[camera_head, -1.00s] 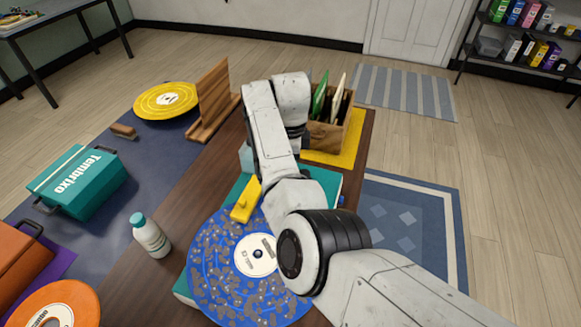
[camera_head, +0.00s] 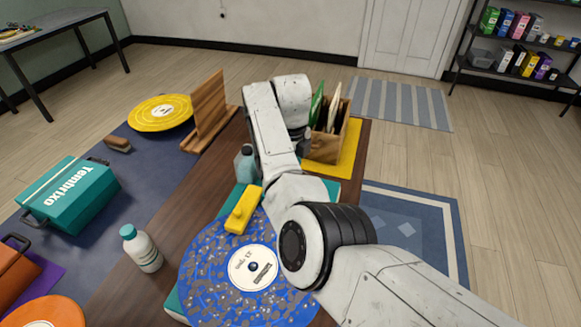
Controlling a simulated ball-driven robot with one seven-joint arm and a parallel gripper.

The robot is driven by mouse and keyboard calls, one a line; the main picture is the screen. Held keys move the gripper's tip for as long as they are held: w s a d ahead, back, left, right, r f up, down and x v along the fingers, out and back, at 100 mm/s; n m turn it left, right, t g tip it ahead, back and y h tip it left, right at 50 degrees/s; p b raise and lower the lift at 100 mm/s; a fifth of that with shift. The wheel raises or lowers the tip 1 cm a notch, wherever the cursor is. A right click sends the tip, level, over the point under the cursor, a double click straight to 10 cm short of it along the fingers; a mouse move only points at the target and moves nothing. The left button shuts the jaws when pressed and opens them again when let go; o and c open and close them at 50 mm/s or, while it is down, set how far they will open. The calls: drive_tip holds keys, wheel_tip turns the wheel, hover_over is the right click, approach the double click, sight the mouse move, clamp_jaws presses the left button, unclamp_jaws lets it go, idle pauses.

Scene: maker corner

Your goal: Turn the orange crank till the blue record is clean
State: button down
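The blue record (camera_head: 215,270) lies on a teal machine (camera_head: 175,303) at the front of the table. Grey-brown dirt patches cover much of its surface, around a white label (camera_head: 252,267). A yellow bar-shaped part (camera_head: 243,209) reaches over the record's far edge. My white arm crosses the machine's right side and hides part of it. The orange crank is not visible. My gripper is hidden behind my arm's links, so I cannot see its fingers or what they touch.
A white bottle with a green cap (camera_head: 141,248) stands left of the record. A teal box (camera_head: 70,195), a brush (camera_head: 117,144), a yellow record (camera_head: 160,112) and a wooden rack (camera_head: 207,112) stand further left and back. A wooden crate (camera_head: 325,145) with sleeves sits beyond my arm.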

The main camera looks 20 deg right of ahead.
idle(0.4)
drive_tip(key=c, duration=1)
unclamp_jaws()
wheel_tip(320, 180, up, 11)
drive_tip(key=shift+f, duration=0.1)
